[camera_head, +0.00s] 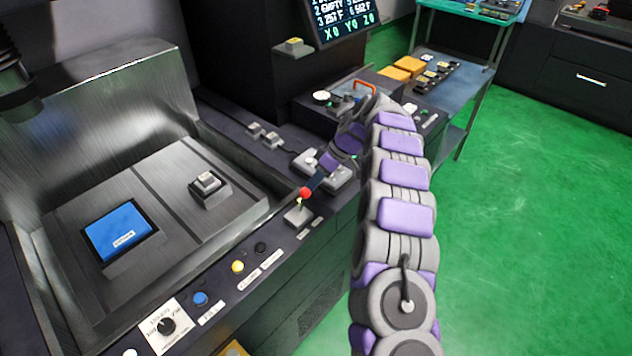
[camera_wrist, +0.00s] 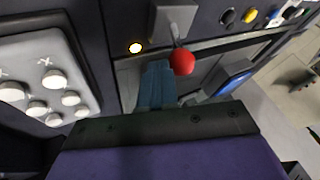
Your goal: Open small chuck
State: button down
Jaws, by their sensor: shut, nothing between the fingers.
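A red ball-topped lever (camera_head: 305,193) stands on a grey base on the front panel of the machine. In the wrist view the red ball (camera_wrist: 182,62) is just right of my fingertips. My gripper (camera_head: 314,184) is shut and empty, its blue fingers (camera_wrist: 157,85) together and very close to the ball; I cannot tell whether they touch it. A small grey block-like fixture (camera_head: 208,182), possibly the small chuck, sits on the metal bed inside the machine tank. Its jaws are too small to read. The lever's label is not readable.
A blue plate (camera_head: 121,232) lies in the tank. A keypad (camera_wrist: 50,80) is close left of my fingers. Green floor (camera_head: 530,200) is clear at right.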

aim_at(302, 205)
jog(key=shift+s+a+r+b, duration=0.2)
jog(key=shift+s+a+b, duration=0.05)
jog(key=shift+b, duration=0.05)
jog(key=shift+s+a+r+t+h+b, duration=0.55)
jog(key=shift+s+t+h+b, duration=0.15)
jog(key=shift+s+t+h, duration=0.15)
jog(key=shift+s+a+r+n+t+h, duration=0.25)
jog(key=shift+s+a+t+h, duration=0.25)
jog(key=shift+s+t, duration=0.15)
jog(key=shift+s+a+r+n+t+h, duration=0.25)
jog(key=shift+s+a+t+h, duration=0.2)
jog(key=shift+s+t, duration=0.15)
jog(key=shift+s+a+f+t+h+p, duration=0.2)
jog(key=shift+s+a+t+h+p, duration=0.5)
jog(key=shift+s+a, duration=0.45)
jog(key=shift+s+f, duration=0.1)
jog(key=shift+s, duration=0.1)
